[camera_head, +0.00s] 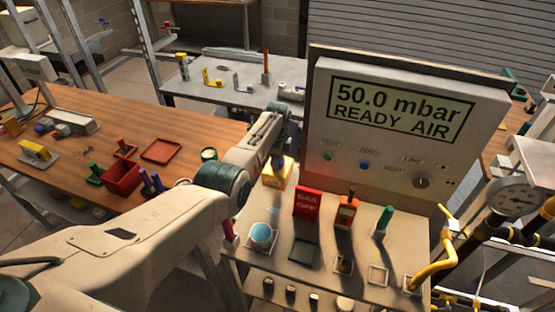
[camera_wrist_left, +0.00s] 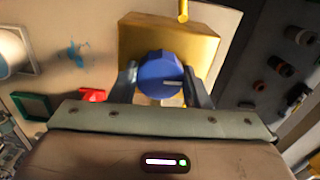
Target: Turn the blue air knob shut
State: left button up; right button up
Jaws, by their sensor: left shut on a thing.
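The blue air knob (camera_wrist_left: 158,72) is a round faceted knob with a pale line on its face, pointing right in the left wrist view. It sits in front of a brass-yellow block (camera_wrist_left: 195,45), which also shows in the head view (camera_head: 283,180) at the back left of the bench. My left gripper (camera_wrist_left: 161,84) is shut on the knob, one finger on each side. In the head view my left gripper (camera_head: 277,162) reaches down to the block, and the knob is hidden there. My right gripper is in neither view.
A grey panel (camera_head: 400,120) reading "50.0 mbar READY AIR" stands at the back right. A red "GAS OFF" block (camera_head: 307,203), an orange tool (camera_head: 347,212) and a green-handled tool (camera_head: 383,222) stand on the bench. A yellow pipe (camera_head: 440,262) and gauge (camera_head: 513,195) are at right.

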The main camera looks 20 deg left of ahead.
pick_arm(q)
jog(key=shift+w+r, duration=0.15)
jog(key=shift+r, duration=0.05)
dwell(0.3)
jog(key=o, duration=1)
jog(key=shift+c, duration=0.2)
jog(key=shift+f, duration=0.1)
jog(key=shift+r, duration=0.4)
notch_tip(320, 180, up, 10)
jog(key=b, duration=0.2)
